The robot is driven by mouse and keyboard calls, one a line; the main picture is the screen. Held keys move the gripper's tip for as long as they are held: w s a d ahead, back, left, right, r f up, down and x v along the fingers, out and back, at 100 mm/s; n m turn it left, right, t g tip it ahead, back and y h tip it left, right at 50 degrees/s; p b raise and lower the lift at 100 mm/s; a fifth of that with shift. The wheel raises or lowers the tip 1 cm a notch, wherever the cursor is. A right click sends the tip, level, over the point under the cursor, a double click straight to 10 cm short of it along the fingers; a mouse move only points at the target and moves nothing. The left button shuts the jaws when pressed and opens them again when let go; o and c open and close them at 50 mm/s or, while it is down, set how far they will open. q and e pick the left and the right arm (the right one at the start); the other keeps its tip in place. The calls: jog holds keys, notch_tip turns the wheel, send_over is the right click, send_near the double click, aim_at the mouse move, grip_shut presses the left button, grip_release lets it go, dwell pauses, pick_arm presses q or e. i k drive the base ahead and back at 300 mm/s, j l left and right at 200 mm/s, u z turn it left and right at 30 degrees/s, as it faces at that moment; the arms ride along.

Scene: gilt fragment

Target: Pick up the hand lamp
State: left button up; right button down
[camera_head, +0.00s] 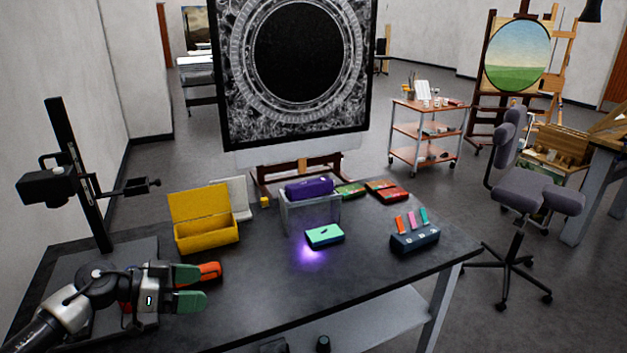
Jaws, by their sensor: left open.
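The hand lamp looks to be the purple, rounded device (309,187) lying on top of a grey, see-through stand (296,219) near the middle of the table. A violet glow falls on the table below it. My left gripper (197,288) is at the lower left over the table, with its green-tipped fingers apart and nothing visible between them. It is well to the left of and nearer than the lamp, not touching it. My right gripper is not in view.
A green-topped block (324,236) lies before the stand. An open yellow box (206,232) stands between my left gripper and the lamp's side of the table. A dark holder with coloured tabs (414,240) is at right. An orange-red object (211,270) is beside my gripper.

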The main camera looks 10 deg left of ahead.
aim_at(307, 189)
jog(key=i, duration=1.55)
